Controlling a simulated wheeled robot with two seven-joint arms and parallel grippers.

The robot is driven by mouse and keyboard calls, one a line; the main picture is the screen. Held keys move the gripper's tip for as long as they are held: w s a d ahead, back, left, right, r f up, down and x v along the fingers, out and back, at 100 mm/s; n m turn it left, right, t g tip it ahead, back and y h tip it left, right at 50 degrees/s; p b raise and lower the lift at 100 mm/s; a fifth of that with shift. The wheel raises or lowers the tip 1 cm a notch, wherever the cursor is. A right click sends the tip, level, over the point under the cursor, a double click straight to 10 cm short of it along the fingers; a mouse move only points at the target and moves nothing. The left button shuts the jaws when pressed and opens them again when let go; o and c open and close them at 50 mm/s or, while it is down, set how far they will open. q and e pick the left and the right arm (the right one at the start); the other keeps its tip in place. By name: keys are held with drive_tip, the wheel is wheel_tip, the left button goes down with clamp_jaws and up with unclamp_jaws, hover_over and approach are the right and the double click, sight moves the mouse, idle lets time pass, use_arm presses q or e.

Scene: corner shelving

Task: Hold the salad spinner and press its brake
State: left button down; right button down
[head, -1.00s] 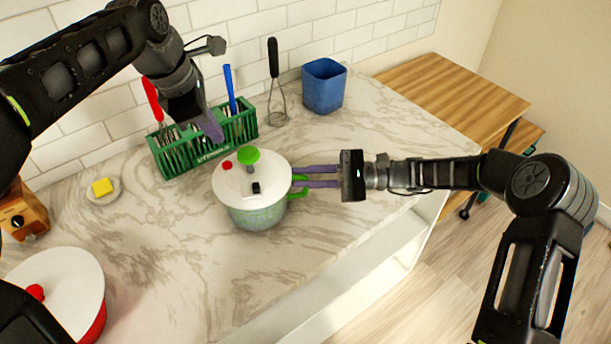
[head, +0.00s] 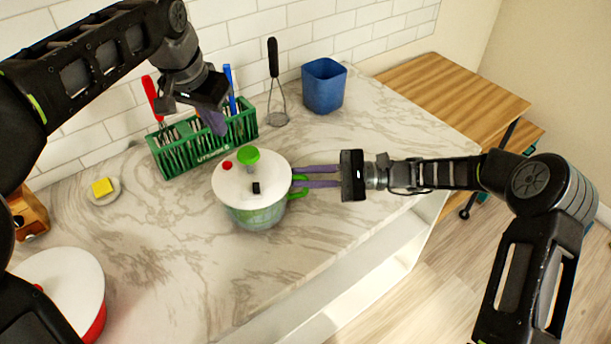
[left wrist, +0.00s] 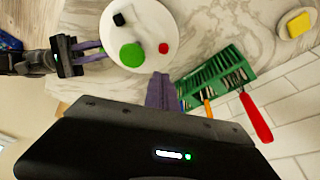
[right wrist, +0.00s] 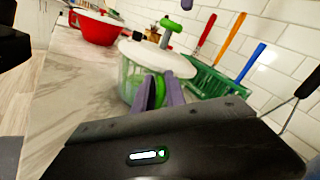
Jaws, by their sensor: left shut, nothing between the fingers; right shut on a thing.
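The salad spinner (head: 262,213) stands upright on the counter, with a white lid (head: 230,188), a green knob (head: 249,155), a small red button (head: 227,165) and a small black block (head: 256,188) on top. Which of these is the brake is not marked. My right gripper (head: 298,176) is shut on the green side handle (head: 297,193); the right wrist view shows its fingers around the handle (right wrist: 159,91). My left gripper (head: 219,126) is shut and empty, above and behind the lid near the rack. In the left wrist view the red button (left wrist: 163,48) lies just beyond its fingertips (left wrist: 160,78).
A green utensil rack (head: 205,143) stands close behind the spinner. A whisk-like tool (head: 275,90) and a blue bin (head: 324,86) are behind right. A yellow sponge (head: 103,187) on a dish and a red pot with white lid (head: 65,280) are left. The counter in front is clear.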

sight(228, 162)
use_arm(q)
drive_tip(key=shift+f, duration=0.1)
idle(0.3)
drive_tip(key=shift+f, duration=3.25)
drive_tip(key=shift+f, duration=0.1)
use_arm(e)
drive_tip(key=shift+f, duration=0.1)
use_arm(q)
drive_tip(key=shift+f, duration=0.85)
drive_tip(key=shift+r, duration=3.5)
use_arm(e)
drive_tip(key=c, duration=1.3)
unclamp_jaws()
